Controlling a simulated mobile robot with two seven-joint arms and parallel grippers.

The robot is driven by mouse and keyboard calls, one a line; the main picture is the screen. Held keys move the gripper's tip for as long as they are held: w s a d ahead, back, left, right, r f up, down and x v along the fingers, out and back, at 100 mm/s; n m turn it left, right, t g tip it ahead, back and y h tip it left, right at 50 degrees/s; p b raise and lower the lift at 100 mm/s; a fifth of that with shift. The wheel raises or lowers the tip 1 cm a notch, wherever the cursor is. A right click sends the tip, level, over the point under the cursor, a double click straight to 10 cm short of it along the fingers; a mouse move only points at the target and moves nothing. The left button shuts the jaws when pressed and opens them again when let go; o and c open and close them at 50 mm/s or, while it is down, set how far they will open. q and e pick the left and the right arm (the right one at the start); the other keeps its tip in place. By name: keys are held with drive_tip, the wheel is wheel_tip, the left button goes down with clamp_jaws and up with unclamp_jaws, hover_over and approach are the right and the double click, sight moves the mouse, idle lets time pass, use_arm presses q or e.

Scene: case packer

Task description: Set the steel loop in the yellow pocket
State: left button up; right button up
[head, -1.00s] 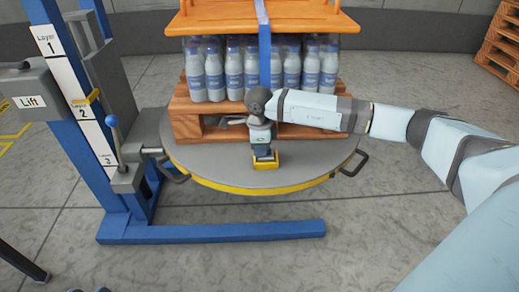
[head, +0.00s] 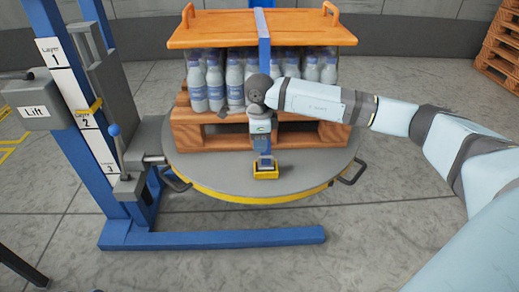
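The yellow pocket (head: 266,174) is a small block with a dark recess at the front of the grey turntable. My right gripper (head: 265,161) points straight down directly over it, its fingertips at or just above the recess. Whether they touch it I cannot tell. The steel loop cannot be made out; the fingers or the pocket may hide it. A blue strap (head: 264,45) runs down over the front of the load and passes behind my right wrist. Whether the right fingers are shut on anything is too small to tell. My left gripper is not in view.
The grey turntable (head: 210,170) carries a wooden pallet (head: 190,130), several bottles (head: 215,82) and an orange top frame (head: 210,38). A blue lift post (head: 75,150) with a lever (head: 115,132) stands left. A black handle (head: 352,173) juts out right.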

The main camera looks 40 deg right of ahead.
wheel_tip(320, 180, up, 4)
drive_tip(key=s+a+f+g+y, duration=0.1)
drive_tip(key=s+a+y, duration=0.2)
drive_tip(key=a, duration=0.3)
drive_tip(key=s+a+f+g+y+p, duration=0.1)
drive_tip(key=s+a+y, duration=0.15)
drive_tip(key=a, duration=0.45)
drive_tip(key=s+a+f+y, duration=0.1)
drive_tip(key=s+a+y, duration=0.25)
drive_tip(key=a, duration=0.25)
drive_tip(key=s+a+r+m+g+y, duration=0.25)
drive_tip(key=s+a+r+y, duration=0.25)
drive_tip(key=s+a+y, duration=0.45)
drive_tip(key=s+a+r+m+t+y, duration=0.25)
drive_tip(key=r+m+t+y, duration=0.4)
drive_tip(key=m+t, duration=0.75)
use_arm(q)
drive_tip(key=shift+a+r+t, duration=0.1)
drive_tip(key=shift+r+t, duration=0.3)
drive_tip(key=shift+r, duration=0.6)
use_arm(e)
drive_tip(key=s+d+f+m+t+h, duration=0.1)
drive_tip(key=m+h, duration=0.6)
drive_tip(key=m, duration=0.7)
drive_tip(key=s+d+f+m+t+h, duration=0.1)
drive_tip(key=d+f+m+t+h, duration=0.2)
drive_tip(key=m, duration=1)
drive_tip(key=shift+d+f+m+t+h, duration=0.25)
drive_tip(key=shift+d+t+h, duration=0.7)
drive_tip(key=shift+t+h, duration=1.3)
